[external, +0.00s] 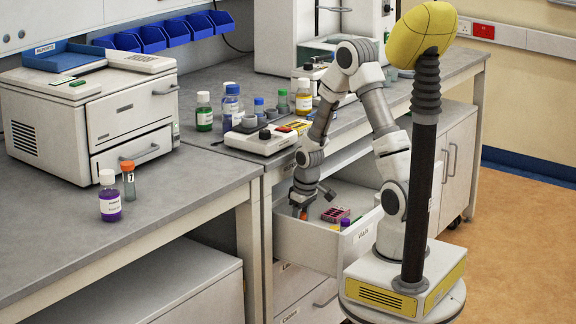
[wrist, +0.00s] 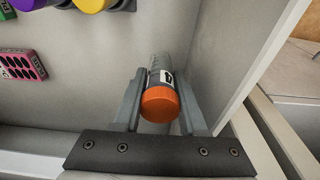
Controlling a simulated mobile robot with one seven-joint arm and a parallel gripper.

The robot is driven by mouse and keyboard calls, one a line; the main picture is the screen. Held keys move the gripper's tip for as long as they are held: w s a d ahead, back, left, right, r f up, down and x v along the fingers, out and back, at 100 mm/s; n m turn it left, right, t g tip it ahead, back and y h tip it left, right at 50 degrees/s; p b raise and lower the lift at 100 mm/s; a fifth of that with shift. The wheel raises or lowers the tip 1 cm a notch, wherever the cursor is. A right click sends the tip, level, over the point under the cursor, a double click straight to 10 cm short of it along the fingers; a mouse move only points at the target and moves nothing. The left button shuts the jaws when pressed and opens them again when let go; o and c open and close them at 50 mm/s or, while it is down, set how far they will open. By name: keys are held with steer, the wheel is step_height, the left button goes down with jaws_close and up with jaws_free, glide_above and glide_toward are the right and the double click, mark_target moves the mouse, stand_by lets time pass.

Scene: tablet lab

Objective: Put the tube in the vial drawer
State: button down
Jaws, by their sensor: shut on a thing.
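The tube (wrist: 160,95) is a grey cylinder with an orange cap and a white label. My gripper (wrist: 158,76) is shut on it, one finger on each side, with the cap toward the wrist camera. In the external view my gripper (external: 303,198) is down inside the open vial drawer (external: 300,244), near its left end, and a bit of the orange cap shows there. The drawer is pulled out below the bench, with a label on its front. I cannot tell whether the tube touches the drawer floor.
A pink rack (external: 335,214) and a purple-capped vial (external: 345,223) are in the drawer; the wrist view also shows a yellow cap (wrist: 92,4). The drawer wall (wrist: 235,60) is close right of the tube. Another orange-capped tube (external: 128,182) stands on the left bench.

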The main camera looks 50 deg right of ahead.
steer(key=shift+f+b, duration=0.55)
steer(key=shift+f, duration=1.1)
steer(key=shift+f, duration=0.1)
steer(key=shift+f, duration=0.15)
steer(key=shift+c, duration=2.3)
jaws_free()
steer(key=shift+r, duration=0.2)
